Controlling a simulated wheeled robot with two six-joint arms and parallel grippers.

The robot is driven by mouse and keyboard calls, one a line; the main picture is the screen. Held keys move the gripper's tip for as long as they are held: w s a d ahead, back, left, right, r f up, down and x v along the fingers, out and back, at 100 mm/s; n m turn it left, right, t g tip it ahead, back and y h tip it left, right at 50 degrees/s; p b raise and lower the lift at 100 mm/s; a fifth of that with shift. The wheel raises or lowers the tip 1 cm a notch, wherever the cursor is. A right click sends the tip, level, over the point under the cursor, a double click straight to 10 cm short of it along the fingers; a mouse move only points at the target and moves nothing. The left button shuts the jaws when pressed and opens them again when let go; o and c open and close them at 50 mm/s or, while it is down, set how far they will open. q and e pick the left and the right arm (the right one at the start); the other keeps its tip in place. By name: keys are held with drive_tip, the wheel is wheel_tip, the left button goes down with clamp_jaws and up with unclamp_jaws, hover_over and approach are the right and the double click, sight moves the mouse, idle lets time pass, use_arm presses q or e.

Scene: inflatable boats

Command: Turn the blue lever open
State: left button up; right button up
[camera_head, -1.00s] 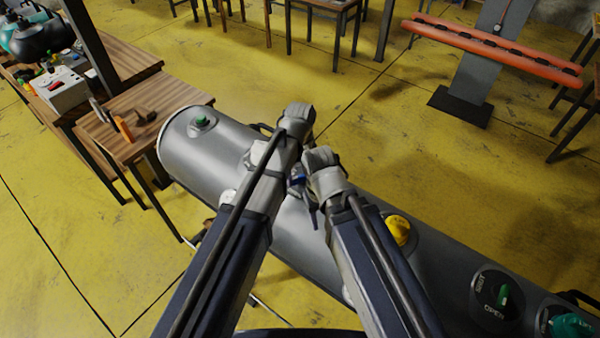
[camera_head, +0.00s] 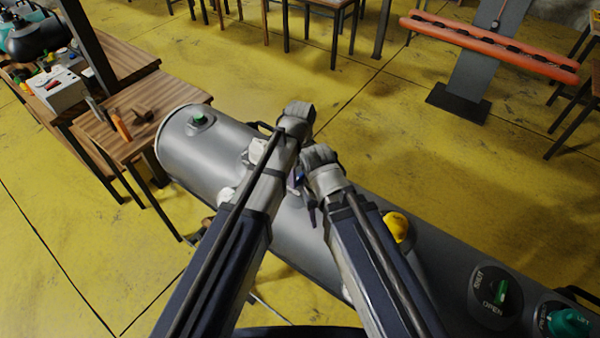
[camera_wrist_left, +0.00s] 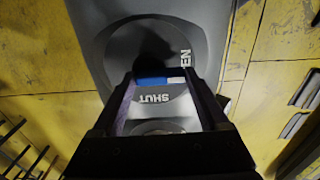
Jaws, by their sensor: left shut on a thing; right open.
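The blue lever (camera_wrist_left: 158,81) shows in the left wrist view as a short blue bar with a paler right end, over a dark round plate lettered SHUT and, partly hidden, OPEN. My left gripper (camera_wrist_left: 163,88) is shut on the lever, with a finger on each side. In the head view only a small blue patch (camera_head: 296,177) shows between my wrists; the rest is hidden. There my left gripper (camera_head: 298,117) is over the grey tube, its fingertips hidden. My right gripper (camera_head: 319,159) is beside it, nearer and slightly right; it is open, its fingers mostly hidden.
The long grey tube (camera_head: 225,150) runs diagonally under both arms. It carries a yellow knob (camera_head: 395,227), a green lever (camera_head: 502,291) on a SHUT/OPEN plate and a teal knob (camera_head: 568,322). A wooden table (camera_head: 178,98) with tools stands at the left.

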sight(300, 175)
use_arm(q)
drive_tip(key=o, duration=1.2)
drive_tip(key=shift+o, duration=0.2)
drive_tip(key=shift+r, duration=0.1)
use_arm(e)
drive_tip(key=shift+r, duration=0.1)
use_arm(q)
wheel_tip(300, 175, up, 8)
drive_tip(key=p, duration=0.8)
drive_tip(key=shift+f, duration=0.2)
use_arm(e)
wheel_tip(300, 175, up, 8)
drive_tip(key=shift+f, duration=0.2)
